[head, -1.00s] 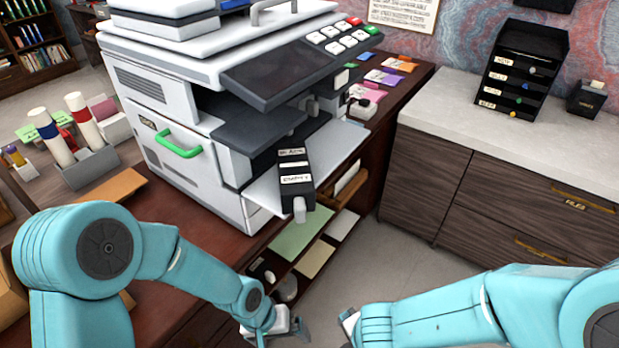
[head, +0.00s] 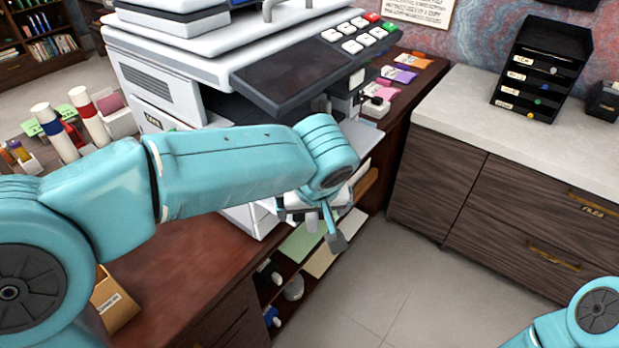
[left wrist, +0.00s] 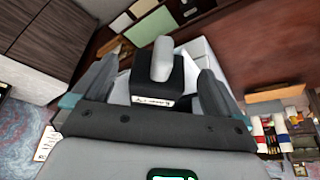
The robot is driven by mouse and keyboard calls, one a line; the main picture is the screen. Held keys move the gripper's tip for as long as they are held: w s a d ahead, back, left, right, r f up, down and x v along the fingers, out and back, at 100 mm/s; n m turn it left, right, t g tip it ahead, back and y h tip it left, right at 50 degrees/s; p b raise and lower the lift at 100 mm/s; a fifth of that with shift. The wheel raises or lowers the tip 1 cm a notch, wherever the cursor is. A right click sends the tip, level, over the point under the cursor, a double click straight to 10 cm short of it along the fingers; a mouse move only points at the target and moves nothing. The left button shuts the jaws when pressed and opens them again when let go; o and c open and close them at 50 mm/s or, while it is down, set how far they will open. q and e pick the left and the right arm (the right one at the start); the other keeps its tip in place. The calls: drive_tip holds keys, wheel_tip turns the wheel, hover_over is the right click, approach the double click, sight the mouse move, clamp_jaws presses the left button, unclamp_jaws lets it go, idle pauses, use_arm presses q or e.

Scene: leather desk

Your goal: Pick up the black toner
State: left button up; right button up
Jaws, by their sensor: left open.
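The black toner (left wrist: 146,84) shows in the left wrist view as a dark block with a pale label and a grey rounded knob at its end. In the head view my left arm hides it. My left gripper (head: 312,215) is open at the printer's front. In the left wrist view its fingers (left wrist: 155,82) stand on either side of the toner, with a gap visible on each side. The white printer (head: 155,75) stands on the desk. Of my right arm only a part shows at the lower right; its gripper is out of view.
The dark control panel (head: 300,65) overhangs the area of my left gripper. Open shelves with paper (head: 300,243) lie below. Marker-like tubes (head: 90,115) stand left of the printer. A grey counter (head: 460,110) with a black drawer rack (head: 540,75) is at right. The floor between is clear.

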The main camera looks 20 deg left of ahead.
use_arm(q)
drive_tip(key=w, duration=0.1)
drive_tip(key=w+a, duration=0.1)
drive_tip(key=w, duration=0.1)
drive_tip(key=shift+w+a+f+p, duration=0.2)
drive_tip(key=shift+w+a+p, duration=0.1)
drive_tip(key=shift+a, duration=0.05)
drive_tip(key=shift+w+a+r, duration=0.1)
drive_tip(key=shift+w+a, duration=0.05)
drive_tip(key=shift+w, duration=0.1)
drive_tip(key=shift+w+a+r+p, duration=0.1)
drive_tip(key=shift+w+a+p, duration=0.25)
drive_tip(key=shift+w, duration=0.3)
drive_tip(key=shift+w+a+r+p, duration=0.1)
drive_tip(key=shift+w+a+p, duration=0.1)
drive_tip(key=shift+w+p, duration=0.3)
drive_tip(key=shift+w+a+f, duration=0.2)
drive_tip(key=shift+w+f, duration=0.2)
drive_tip(key=shift+w, duration=0.1)
drive_tip(key=shift+w+a+f, duration=0.15)
drive_tip(key=shift+w+f, duration=0.2)
drive_tip(key=shift+w, duration=0.15)
drive_tip(key=shift+f, duration=0.1)
drive_tip(key=shift+s+d, duration=0.1)
drive_tip(key=shift+s, duration=0.15)
drive_tip(key=shift+w, duration=0.15)
drive_tip(key=c, duration=1.2)
